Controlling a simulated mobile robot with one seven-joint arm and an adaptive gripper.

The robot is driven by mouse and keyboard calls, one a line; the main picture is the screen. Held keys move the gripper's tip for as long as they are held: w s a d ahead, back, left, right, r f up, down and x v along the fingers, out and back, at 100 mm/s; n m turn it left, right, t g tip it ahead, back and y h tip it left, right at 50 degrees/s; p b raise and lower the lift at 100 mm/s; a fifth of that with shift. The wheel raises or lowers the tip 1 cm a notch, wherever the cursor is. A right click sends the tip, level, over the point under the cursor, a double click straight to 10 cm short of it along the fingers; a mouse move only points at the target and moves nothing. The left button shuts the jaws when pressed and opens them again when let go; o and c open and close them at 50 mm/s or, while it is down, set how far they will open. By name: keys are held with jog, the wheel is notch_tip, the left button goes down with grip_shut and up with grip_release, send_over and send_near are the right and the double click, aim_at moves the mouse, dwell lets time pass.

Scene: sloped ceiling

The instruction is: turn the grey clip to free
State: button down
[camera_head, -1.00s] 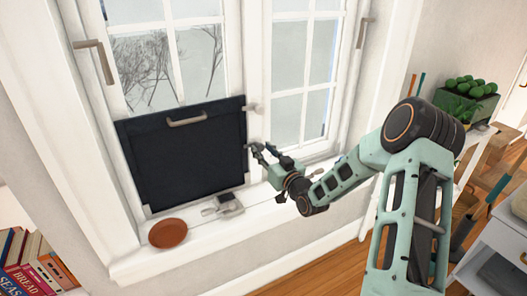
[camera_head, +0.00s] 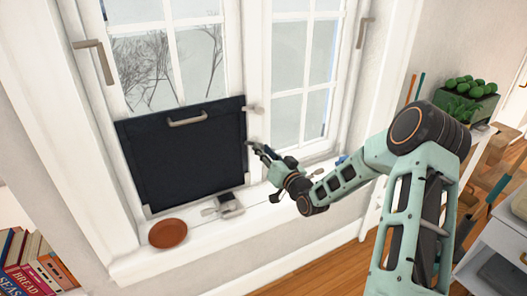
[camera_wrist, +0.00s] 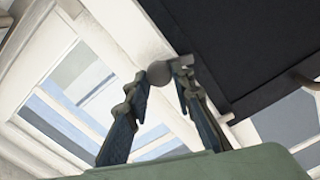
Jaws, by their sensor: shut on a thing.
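The dark panel (camera_head: 185,150) stands against the left window, with a grey handle (camera_head: 187,119) near its top. The grey clip (camera_wrist: 160,73) shows in the wrist view as a small rounded piece at the panel's edge. My gripper (camera_head: 258,149) reaches the right edge of the panel, a little above the sill. In the wrist view my gripper (camera_wrist: 163,80) has its two fingertips on either side of the clip, shut on it. In the head view the fingers mostly hide this clip. Another small light clip (camera_head: 253,108) sits higher on the same side.
A round brown dish (camera_head: 168,233) and a small grey metal piece (camera_head: 229,205) lie on the white sill (camera_head: 200,243). Window handles (camera_head: 95,62) project from the frames. Books (camera_head: 35,265) stand at lower left. The sill right of the metal piece looks mostly clear.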

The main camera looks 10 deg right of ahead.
jog(key=m+p, duration=0.1)
jog(key=m, duration=1.2)
jog(key=shift+d+f, duration=0.1)
jog(key=shift+f, duration=0.05)
dwell(0.5)
jog(key=c, duration=1.7)
grip_release()
jog(key=shift+s, duration=0.1)
jog(key=v, duration=1.1)
jog(key=shift+s+d, duration=0.15)
jog(key=shift+s, duration=0.2)
